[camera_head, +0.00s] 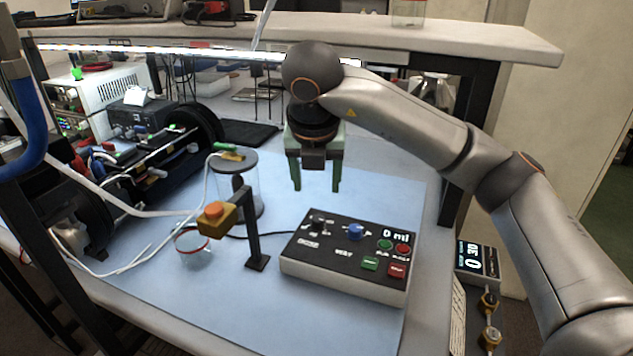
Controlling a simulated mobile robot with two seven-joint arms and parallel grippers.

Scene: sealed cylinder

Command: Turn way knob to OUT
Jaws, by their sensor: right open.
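My right gripper (316,186) hangs in the air above the far edge of the control box, fingers pointing down. Its two green fingers are apart with nothing between them. The control box (345,285) has a dark top and a pale front on the blue mat. A black knob (318,223) is at its far left, and a blue knob (356,231) is near the middle. Which one is the way knob, and where it points, I cannot tell; the labels are too small. My left gripper is not in view.
A clear cylinder (250,190) with a dark lid stands left of the box. A small display unit (477,260) with brass knobs (489,301) is at the right. A shelf (420,40) spans the back.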

